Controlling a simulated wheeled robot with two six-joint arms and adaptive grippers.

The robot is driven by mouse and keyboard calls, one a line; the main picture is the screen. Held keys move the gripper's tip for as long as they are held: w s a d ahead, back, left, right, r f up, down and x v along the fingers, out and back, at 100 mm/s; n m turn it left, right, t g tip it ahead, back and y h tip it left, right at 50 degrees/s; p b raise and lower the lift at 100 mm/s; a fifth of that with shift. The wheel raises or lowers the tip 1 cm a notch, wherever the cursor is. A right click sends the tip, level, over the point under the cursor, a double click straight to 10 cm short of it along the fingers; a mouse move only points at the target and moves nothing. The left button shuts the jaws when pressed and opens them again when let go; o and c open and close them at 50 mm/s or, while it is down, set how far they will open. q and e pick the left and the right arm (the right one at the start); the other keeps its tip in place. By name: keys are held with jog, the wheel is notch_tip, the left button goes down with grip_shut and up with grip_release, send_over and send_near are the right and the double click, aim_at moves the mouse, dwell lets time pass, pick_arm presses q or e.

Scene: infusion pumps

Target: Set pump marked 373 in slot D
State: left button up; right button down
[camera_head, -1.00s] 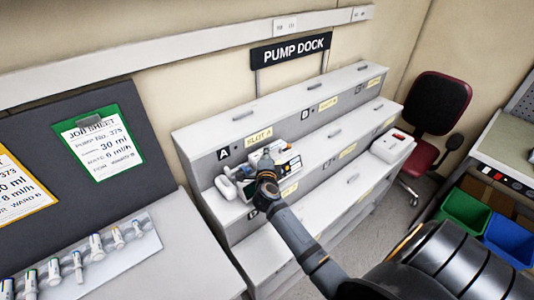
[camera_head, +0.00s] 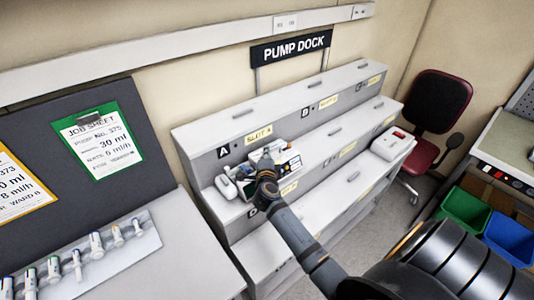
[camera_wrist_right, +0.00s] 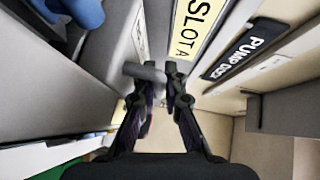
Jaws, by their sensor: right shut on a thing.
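A white pump with blue parts (camera_head: 290,161) stands on the upper step of the dock, under the plates marked A and SLOT A. Its number cannot be read. My right gripper (camera_head: 265,161) is at this pump and covers part of it. In the right wrist view the fingers (camera_wrist_right: 172,75) are closed on a short grey bar, which looks like the pump's handle. The SLOT A plate (camera_wrist_right: 197,25) is close by. Slot D's marker (camera_head: 253,211) is on the lower front face below, mostly hidden by my arm. My left gripper is out of view.
Another white pump with a red display (camera_head: 394,144) sits at the dock's right end. The lower step (camera_head: 285,243) has clear room. A job sheet (camera_head: 97,143) hangs at left above a tray of syringes (camera_head: 100,255). A red chair (camera_head: 430,150) and bins (camera_head: 465,212) stand right.

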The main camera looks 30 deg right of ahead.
jog(key=c, duration=1.4)
grip_release()
jog(key=shift+o, duration=0.2)
jog(key=shift+s+a+f, duration=0.15)
jog(key=shift+s+f, duration=0.05)
jog(key=shift+f, duration=0.05)
jog(key=v, duration=0.7)
jog(key=shift+s+a+r, duration=0.15)
jog(key=shift+s+r, duration=0.05)
jog(key=shift+r, duration=0.15)
jog(key=shift+w, duration=0.1)
jog(key=shift+f, duration=0.1)
